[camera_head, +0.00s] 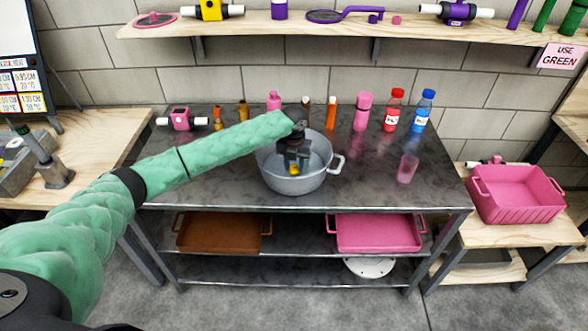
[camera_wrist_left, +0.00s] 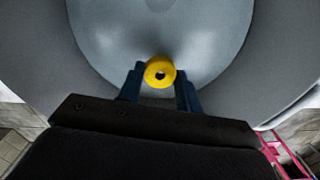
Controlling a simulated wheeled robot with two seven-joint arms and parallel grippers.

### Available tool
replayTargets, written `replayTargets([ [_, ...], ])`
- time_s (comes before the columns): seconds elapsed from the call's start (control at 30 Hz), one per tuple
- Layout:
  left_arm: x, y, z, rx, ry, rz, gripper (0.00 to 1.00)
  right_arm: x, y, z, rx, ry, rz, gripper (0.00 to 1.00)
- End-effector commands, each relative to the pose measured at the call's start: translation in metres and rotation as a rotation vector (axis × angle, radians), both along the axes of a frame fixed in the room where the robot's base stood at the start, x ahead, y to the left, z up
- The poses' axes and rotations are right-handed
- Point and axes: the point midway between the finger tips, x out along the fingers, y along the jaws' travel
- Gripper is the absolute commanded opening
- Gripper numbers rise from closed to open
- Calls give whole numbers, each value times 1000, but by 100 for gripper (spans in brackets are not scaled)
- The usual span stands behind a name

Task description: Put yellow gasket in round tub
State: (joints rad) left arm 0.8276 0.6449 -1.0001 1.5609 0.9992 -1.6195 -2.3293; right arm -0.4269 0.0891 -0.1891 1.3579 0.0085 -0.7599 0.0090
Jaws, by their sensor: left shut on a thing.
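The round tub (camera_head: 296,184) is a grey metal pot with side handles, standing on the dark table. My left gripper (camera_head: 294,164) points down inside the tub's opening. It is shut on the yellow gasket (camera_head: 294,169), a small ring with a dark centre hole. In the left wrist view the gasket (camera_wrist_left: 160,72) sits between the blue fingertips (camera_wrist_left: 160,84), with the tub's grey inside (camera_wrist_left: 120,30) around and beyond it. I cannot tell whether the gasket touches the tub's floor. My right gripper is not in view.
Several bottles, including a red one (camera_head: 394,110) and a blue one (camera_head: 423,111), stand along the table's back. Brown (camera_head: 222,249) and pink (camera_head: 378,246) trays lie on the shelf below. A pink crate (camera_head: 520,205) stands at right.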

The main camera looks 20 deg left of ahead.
Motion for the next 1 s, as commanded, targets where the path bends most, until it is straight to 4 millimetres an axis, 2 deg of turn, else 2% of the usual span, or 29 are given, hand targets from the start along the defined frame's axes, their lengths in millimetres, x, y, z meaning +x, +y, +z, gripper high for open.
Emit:
replayTargets([
  [0.43, -1, 0, -39, 1, 1, 1, 13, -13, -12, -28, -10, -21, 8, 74],
  [0.83, 0, 1, -44, 1, 1, 1, 13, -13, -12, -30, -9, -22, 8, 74],
  [0.87, 0, 1, -44, 1, 1, 1, 36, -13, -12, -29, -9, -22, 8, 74],
  [0.97, 0, 1, -44, 1, 0, 1, 56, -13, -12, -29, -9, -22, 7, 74],
  [1.0, 0, 1, -44, 1, 0, 1, 56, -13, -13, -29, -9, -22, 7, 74],
])
